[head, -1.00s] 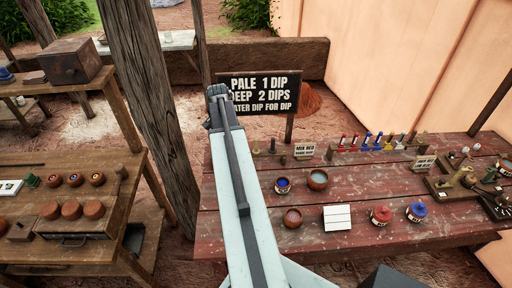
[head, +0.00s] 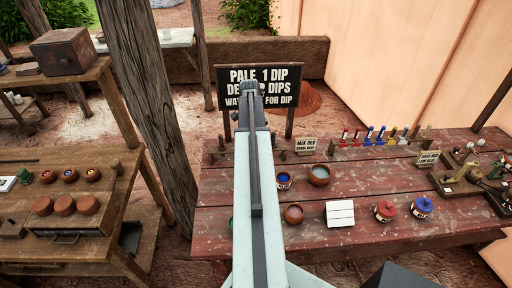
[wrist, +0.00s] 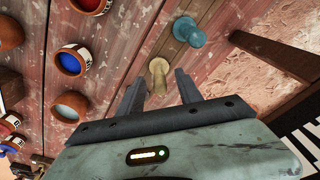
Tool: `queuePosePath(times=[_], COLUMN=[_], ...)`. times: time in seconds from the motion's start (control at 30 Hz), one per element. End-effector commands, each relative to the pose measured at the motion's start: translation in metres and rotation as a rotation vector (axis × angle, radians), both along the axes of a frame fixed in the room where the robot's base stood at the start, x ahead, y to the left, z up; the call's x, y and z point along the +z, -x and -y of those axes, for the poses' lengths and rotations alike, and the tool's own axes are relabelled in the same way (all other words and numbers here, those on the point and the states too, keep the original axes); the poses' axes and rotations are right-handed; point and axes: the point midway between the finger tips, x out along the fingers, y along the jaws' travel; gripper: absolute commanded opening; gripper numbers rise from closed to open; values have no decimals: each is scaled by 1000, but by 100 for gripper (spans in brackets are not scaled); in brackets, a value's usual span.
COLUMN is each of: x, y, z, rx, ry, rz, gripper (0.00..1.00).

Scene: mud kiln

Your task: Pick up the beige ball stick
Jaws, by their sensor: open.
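The beige ball stick (wrist: 158,76) shows in the wrist view, its rounded end just ahead of and between the two fingertips. My gripper (wrist: 160,84) is open, one finger on each side of the stick's line, with nothing held. Whether either finger touches it I cannot tell. A teal-blue stick (wrist: 188,31) stands beyond it to the upper right, near the table edge. In the head view my gripper (head: 250,90) is at the far end of my raised arm, in front of the sign. I cannot pick out the beige stick there; my arm covers part of that area.
A black sign (head: 285,90) is behind. A wooden post (head: 150,100) and shelves stand left.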

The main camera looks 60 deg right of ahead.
Motion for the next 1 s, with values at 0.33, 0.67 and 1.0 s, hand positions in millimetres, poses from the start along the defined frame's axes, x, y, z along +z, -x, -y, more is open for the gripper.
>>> queuePosePath(times=[0.33, 0.67, 1.0], x=[-27, -27, -13], y=[-1, -1, -1], z=[3, 3, 3], rx=[1, 2, 2], ry=[0, 0, 0], rz=[0, 0, 0], gripper=[42, 0, 0])
